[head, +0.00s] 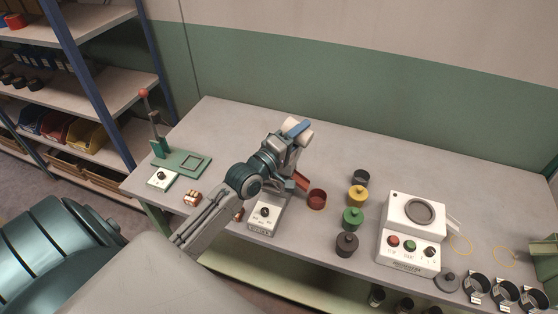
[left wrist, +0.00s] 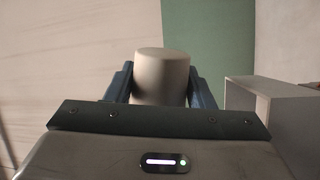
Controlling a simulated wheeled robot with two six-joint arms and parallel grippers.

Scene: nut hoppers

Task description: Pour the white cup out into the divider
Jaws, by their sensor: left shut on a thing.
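The white cup (head: 305,139) is in my left gripper (head: 298,129), and the gripper's blue fingers are shut on it. In the left wrist view the cup (left wrist: 161,75) stands between both fingers (left wrist: 161,88). The wrist view is rolled, with the wall's green band upright, so the cup appears tipped on its side. Its contents cannot be seen. A grey unit with a dial (head: 264,212) and a red chute beside it stands under my left arm and seems to be the divider. Its upper part is largely hidden by the gripper. My right gripper is not in view.
A red-brown round dish (head: 317,199) sits by the chute. Black, yellow (head: 357,196), green (head: 352,219) and dark pots stand right of it. A white machine (head: 411,233) is further right. A green lever press (head: 180,160) is at left. The back of the table is clear.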

